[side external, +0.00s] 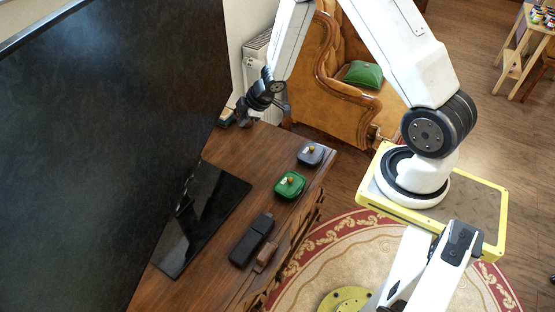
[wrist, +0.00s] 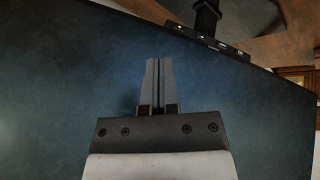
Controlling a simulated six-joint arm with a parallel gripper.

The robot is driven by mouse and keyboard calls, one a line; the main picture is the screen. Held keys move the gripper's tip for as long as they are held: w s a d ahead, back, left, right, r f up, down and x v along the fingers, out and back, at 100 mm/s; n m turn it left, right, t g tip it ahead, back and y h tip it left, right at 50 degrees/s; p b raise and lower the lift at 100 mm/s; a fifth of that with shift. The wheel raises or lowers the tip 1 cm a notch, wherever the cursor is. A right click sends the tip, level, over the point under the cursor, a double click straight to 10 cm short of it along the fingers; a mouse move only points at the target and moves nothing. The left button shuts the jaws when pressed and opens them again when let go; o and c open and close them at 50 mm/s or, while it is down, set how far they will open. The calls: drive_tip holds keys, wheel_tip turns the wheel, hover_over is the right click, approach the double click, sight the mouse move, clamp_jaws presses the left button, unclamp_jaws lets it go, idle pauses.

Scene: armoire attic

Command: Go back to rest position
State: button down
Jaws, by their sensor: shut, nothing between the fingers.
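My gripper (side external: 243,106) is in the upper left of the side external view, above the far end of the wooden cabinet (side external: 262,143) and close to the large dark screen. In the wrist view my gripper (wrist: 159,62) points up the picture, its two fingers together with nothing between them. The dark blue-green panel of the screen (wrist: 260,110) fills most of the wrist view behind the fingers. I cannot tell how far the fingers are from it.
On the cabinet stand a green container (side external: 290,185), a grey-blue container (side external: 310,154), a black box (side external: 251,240) and a small brown block (side external: 266,257). The large screen (side external: 110,120) stands at the left on a black base (side external: 200,215). A brown leather armchair (side external: 330,95) is behind.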

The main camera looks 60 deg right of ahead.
drive_tip(key=s+a+r+m+g, duration=0.1)
drive_tip(key=s+a+r+m, duration=0.3)
drive_tip(key=s+r, duration=0.2)
drive_tip(key=s+a+r+m+g+h, duration=0.1)
drive_tip(key=s+a+r+m+g, duration=0.1)
drive_tip(key=s+a+r+m, duration=0.2)
drive_tip(key=shift+s+a+r+m+h, duration=0.3)
drive_tip(key=shift+s+r+m, duration=0.4)
drive_tip(key=shift+s+r, duration=2)
drive_tip(key=shift+s+f, duration=1)
drive_tip(key=shift+f, duration=0.05)
